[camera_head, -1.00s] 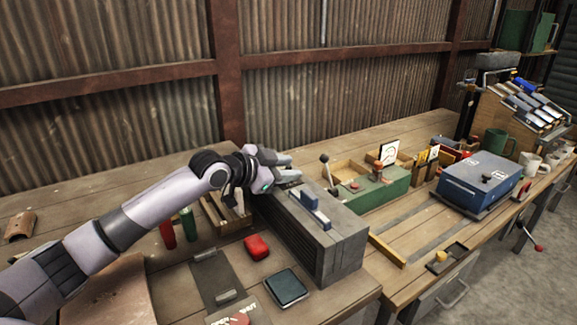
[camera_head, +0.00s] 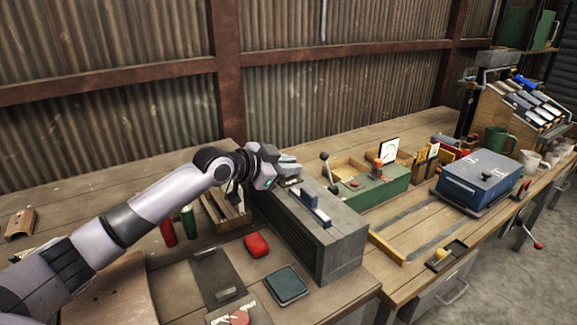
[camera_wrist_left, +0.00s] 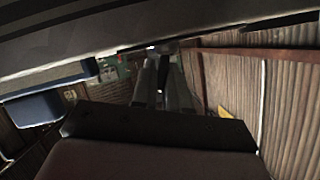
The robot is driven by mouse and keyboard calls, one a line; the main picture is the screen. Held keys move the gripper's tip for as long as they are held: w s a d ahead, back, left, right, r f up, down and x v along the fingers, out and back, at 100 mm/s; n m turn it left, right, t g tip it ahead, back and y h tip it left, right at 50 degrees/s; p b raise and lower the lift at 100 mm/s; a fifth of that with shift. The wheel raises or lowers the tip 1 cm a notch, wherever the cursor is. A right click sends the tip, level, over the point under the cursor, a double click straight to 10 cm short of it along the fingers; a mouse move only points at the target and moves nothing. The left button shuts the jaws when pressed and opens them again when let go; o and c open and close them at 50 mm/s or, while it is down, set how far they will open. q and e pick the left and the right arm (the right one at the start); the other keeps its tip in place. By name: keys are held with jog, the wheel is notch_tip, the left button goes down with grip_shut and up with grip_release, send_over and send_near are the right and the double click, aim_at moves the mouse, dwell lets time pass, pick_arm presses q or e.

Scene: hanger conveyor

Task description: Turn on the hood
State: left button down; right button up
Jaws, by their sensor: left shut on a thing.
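A grey box with slatted sides (camera_head: 343,250) stands on the workbench and looks like the hood; a blue bar (camera_head: 311,199) sits on its top. My left gripper (camera_head: 294,168) reaches in from the left to the far end of this box. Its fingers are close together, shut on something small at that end. The fingers also show in the left wrist view (camera_wrist_left: 163,47), their tips under a dark grey body that crosses the top of that view. The held part is mostly hidden, and I cannot tell its shape. My right gripper is out of view.
A green unit with a black-knobbed lever (camera_head: 380,190) stands right of the box, and a blue case (camera_head: 478,180) farther right. A red object (camera_head: 256,245) and a dark square pad (camera_head: 286,285) lie in front. A corrugated wall is behind.

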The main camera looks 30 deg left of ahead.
pick_arm(q)
jog(key=shift+w+a+r+n+h, duration=0.15)
jog(key=shift+a+n+h, duration=0.2)
jog(key=shift+n, duration=0.35)
jog(key=shift+w+a+n+g+h+b, duration=0.25)
jog(key=shift+n+g+h, duration=0.35)
jog(key=shift+n, duration=0.3)
jog(key=shift+w+a+f+n+g+h+b, duration=0.1)
jog(key=shift+w+a+n+g+h+b, duration=0.1)
jog(key=shift+a+n+h+b, duration=0.45)
jog(key=shift+w+f+n+g+h+b, duration=0.1)
jog(key=shift+n+g+h+b, duration=0.15)
jog(key=shift+n, duration=0.8)
jog(key=c, duration=1.2)
grip_release()
jog(key=shift+s+a, duration=0.1)
